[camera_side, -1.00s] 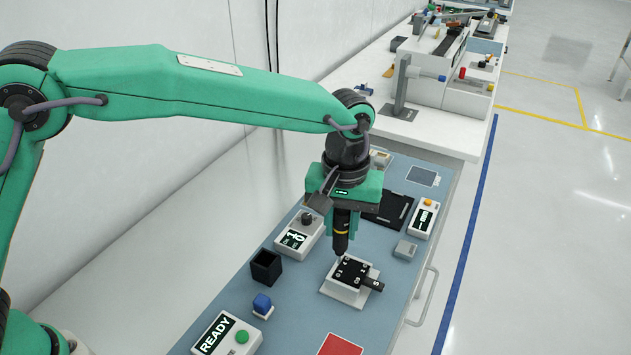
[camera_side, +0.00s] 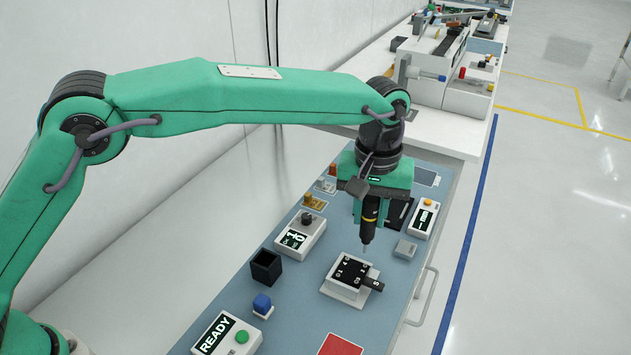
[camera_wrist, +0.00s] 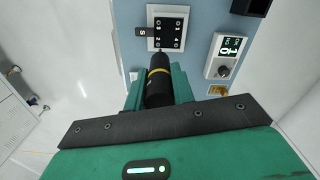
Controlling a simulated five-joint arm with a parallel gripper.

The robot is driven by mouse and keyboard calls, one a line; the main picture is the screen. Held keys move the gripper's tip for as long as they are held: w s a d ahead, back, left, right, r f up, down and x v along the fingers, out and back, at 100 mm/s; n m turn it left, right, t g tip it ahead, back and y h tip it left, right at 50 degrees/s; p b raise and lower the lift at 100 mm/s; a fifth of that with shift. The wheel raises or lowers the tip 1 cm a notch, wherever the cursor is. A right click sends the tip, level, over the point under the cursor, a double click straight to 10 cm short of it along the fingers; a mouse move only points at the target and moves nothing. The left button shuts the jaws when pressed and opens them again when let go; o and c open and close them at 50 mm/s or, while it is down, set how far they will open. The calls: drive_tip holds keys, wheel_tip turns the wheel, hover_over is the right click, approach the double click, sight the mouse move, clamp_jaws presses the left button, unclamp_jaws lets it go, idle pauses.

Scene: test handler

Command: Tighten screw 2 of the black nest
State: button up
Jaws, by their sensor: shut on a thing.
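The black nest (camera_side: 351,272) sits on a white block (camera_side: 340,291), with numbered screw positions on its top and a black tab marked S at one side. It also shows in the wrist view (camera_wrist: 168,33). My gripper (camera_side: 370,212) is shut on a black screwdriver (camera_side: 368,228) with a yellow band, held upright with its thin bit down. The bit is over the nest's far right corner in the side view and seems a little above it. In the wrist view the bit end is near the edge by the number 2; contact with a screw cannot be told.
A knob box with a lit display (camera_side: 300,238) and an open black bin (camera_side: 265,268) stand left of the nest. A small grey box (camera_side: 405,249) and an orange-button box (camera_side: 423,218) stand right. A READY box (camera_side: 228,335) and a red pad (camera_side: 341,345) are nearer.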

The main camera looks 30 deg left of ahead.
sight(369, 233)
drive_tip(key=shift+w+d+r, duration=0.1)
drive_tip(key=shift+w+d, duration=0.15)
drive_tip(key=shift+f, duration=1.8)
drive_tip(key=shift+s+a+f, duration=0.1)
drive_tip(key=shift+f, duration=1)
idle(1.9)
drive_tip(key=shift+r, duration=0.1)
drive_tip(key=shift+r, duration=2.15)
